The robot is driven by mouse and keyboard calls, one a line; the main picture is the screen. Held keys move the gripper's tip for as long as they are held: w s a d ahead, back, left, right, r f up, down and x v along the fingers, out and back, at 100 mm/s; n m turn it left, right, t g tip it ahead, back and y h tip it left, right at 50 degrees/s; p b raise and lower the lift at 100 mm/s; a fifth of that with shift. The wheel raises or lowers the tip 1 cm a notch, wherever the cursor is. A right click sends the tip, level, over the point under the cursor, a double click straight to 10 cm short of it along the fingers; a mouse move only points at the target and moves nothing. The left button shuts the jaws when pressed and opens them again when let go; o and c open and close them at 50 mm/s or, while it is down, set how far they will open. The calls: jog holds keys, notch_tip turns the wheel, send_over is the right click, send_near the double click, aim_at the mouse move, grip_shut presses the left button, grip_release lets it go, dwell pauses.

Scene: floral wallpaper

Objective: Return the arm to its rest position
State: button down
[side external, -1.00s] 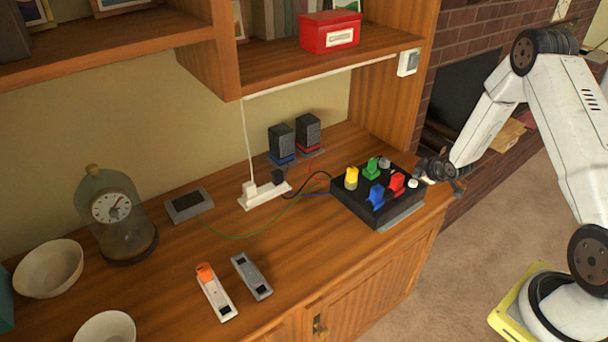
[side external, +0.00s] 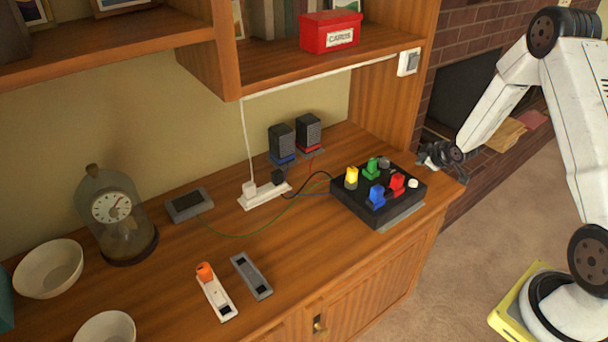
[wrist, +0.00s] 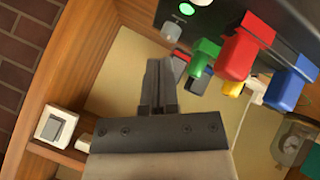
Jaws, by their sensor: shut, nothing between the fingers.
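My gripper (side external: 440,157) is just right of the black control box (side external: 372,215), at the right end of the wooden counter, and looks apart from the box. In the wrist view, my gripper (wrist: 160,65) has its two dark fingers together with nothing between them. A small green light (wrist: 187,9) glows on the box in the wrist view.
A wooden shelf upright and a wall switch (side external: 408,62) stand behind my gripper. A white power strip (side external: 264,194) and two small speakers (side external: 308,133) are left of the box. A brick fireplace (side external: 470,95) is behind at the right. Open carpet (side external: 480,235) lies below my arm.

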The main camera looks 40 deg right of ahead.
jog(key=shift+a+r, duration=0.25)
jog(key=shift+a, duration=0.1)
jog(key=s+a+r+m+g+y, duration=0.1)
jog(key=s+a+r, duration=0.15)
jog(key=a, duration=0.35)
jog(key=s+a+r+m+g, duration=0.1)
jog(key=a+r+m+g, duration=0.1)
jog(key=a+r, duration=0.35)
jog(key=s+a+r+m+g+y, duration=0.1)
jog(key=s+a+r+m+g, duration=0.1)
jog(key=s+a, duration=1.1)
jog(key=shift+s+a+r+g+y, duration=0.4)
jog(key=shift+a+r+g, duration=0.2)
jog(key=shift+a+r, duration=0.2)
